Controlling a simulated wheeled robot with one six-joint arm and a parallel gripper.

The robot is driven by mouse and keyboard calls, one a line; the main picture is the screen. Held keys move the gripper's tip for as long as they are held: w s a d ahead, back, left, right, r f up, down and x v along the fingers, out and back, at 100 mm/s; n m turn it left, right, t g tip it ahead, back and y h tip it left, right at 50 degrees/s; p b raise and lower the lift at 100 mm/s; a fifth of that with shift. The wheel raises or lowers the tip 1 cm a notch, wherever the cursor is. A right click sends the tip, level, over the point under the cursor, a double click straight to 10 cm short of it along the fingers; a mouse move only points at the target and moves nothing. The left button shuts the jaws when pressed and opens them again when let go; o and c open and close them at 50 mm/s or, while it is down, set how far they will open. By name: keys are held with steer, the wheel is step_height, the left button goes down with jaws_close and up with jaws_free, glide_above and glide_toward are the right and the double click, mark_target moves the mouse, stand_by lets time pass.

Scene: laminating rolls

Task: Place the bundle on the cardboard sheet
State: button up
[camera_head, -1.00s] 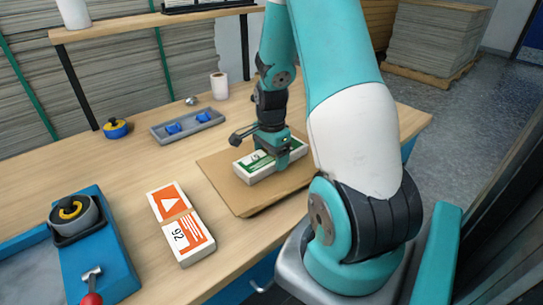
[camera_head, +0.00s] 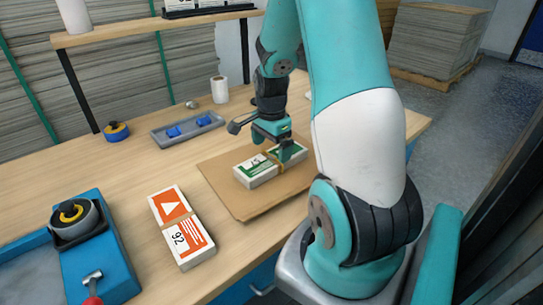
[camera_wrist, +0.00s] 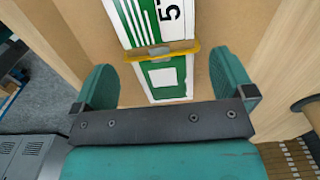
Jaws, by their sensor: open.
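A green and white bundle (camera_head: 257,172) with a yellow band lies flat on the brown cardboard sheet (camera_head: 243,201) on the table. In the wrist view the bundle (camera_wrist: 163,75) runs away from me between my fingers, with the yellow band (camera_wrist: 162,52) across it. My gripper (camera_head: 270,148) is just above the bundle. In the wrist view my gripper (camera_wrist: 168,90) has its two teal fingers spread wide, with a gap on each side of the bundle. An orange and white bundle (camera_head: 182,225) lies on the bare table left of the sheet.
A grey tray (camera_head: 188,129) with blue parts stands behind the sheet. A blue and yellow tape roll (camera_head: 116,131) and a white roll (camera_head: 219,89) stand at the back.

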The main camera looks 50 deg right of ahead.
mark_target(271, 158)
step_height(271, 158, up, 8)
steer(key=w+a+r+n+t+y, duration=0.1)
steer(key=w+a+r+n, duration=0.15)
steer(key=a+n, duration=0.8)
steer(key=s+a+r+n+y, duration=0.1)
steer(key=s+a+n, duration=0.3)
steer(key=a, duration=0.4)
steer(key=s+a+r+n+y, duration=0.1)
steer(key=s+a+r+n, duration=0.2)
steer(key=s+a+n, duration=0.2)
steer(key=s+a+r+n+g+y, duration=0.1)
steer(key=s+a+r+n, duration=0.1)
steer(key=s+a+n, duration=0.3)
steer(key=a+n, duration=0.3)
steer(key=a, duration=0.4)
steer(key=shift+s, duration=0.15)
